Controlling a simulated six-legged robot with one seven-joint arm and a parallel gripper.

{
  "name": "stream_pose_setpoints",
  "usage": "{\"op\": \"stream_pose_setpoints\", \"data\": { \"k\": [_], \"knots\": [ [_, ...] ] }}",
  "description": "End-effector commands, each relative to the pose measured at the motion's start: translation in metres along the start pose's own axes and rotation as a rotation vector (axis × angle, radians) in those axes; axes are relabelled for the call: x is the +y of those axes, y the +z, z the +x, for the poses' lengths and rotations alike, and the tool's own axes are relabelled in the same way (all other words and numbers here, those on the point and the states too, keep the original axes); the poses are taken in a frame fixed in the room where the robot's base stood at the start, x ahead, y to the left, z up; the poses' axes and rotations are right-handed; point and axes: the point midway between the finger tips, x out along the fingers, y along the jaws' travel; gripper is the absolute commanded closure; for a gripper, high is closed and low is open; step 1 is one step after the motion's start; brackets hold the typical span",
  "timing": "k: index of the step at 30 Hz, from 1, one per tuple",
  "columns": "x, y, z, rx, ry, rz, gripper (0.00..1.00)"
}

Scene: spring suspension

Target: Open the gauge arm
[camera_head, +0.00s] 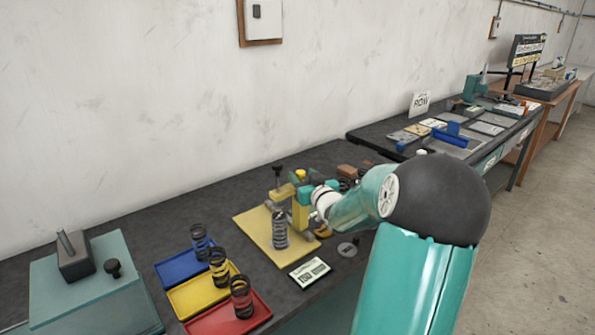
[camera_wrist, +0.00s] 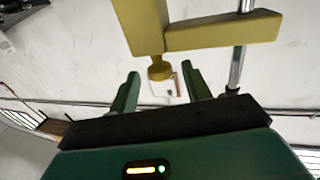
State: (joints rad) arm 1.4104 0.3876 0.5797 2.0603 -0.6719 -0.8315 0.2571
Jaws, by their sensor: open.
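The gauge fixture stands on a yellow base plate (camera_head: 258,238) in the head view, with a yellow upright (camera_head: 300,214). A dark coil spring (camera_head: 280,230) stands upright on the plate. In the wrist view the yellow gauge arm (camera_wrist: 222,32) crosses the upper part, with a round yellow knob (camera_wrist: 160,71) at its end and a metal rod to the right. My gripper (camera_wrist: 161,78) is open, its green fingers on either side of the knob with visible gaps. Contact cannot be told. In the head view my wrist hides part of the fixture.
Blue (camera_head: 178,268), yellow (camera_head: 189,300) and red (camera_head: 252,317) trays, each with a spring, lie left of the fixture. A white label card (camera_head: 309,272) lies in front. A teal box (camera_head: 85,290) is at far left. Another workbench stands behind at right.

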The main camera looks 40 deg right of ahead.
Motion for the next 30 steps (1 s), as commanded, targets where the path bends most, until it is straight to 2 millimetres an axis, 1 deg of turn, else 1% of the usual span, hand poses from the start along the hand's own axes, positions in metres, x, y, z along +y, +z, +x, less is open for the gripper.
{"op": "stream_pose_setpoints", "data": {
  "k": [1,3,7,12,18,20,21,25,26,30],
  "knots": [
    [-0.001,0.000,0.011,0.002,-0.004,0.002,0.52],
    [-0.001,0.000,0.022,0.001,-0.004,0.002,0.52],
    [-0.001,0.000,0.038,0.000,-0.004,0.001,0.52],
    [-0.002,0.000,0.045,0.000,-0.004,0.000,0.52],
    [-0.001,0.000,0.044,0.000,-0.004,0.000,0.52],
    [-0.001,0.000,0.044,0.000,-0.003,0.000,0.64],
    [-0.001,0.000,0.044,0.000,-0.003,0.000,0.71],
    [-0.001,0.000,0.044,0.000,-0.003,-0.001,0.97],
    [-0.001,0.000,0.044,0.000,-0.003,0.000,1.00],
    [-0.001,0.000,0.045,0.000,-0.004,0.000,1.00]
  ]
}}
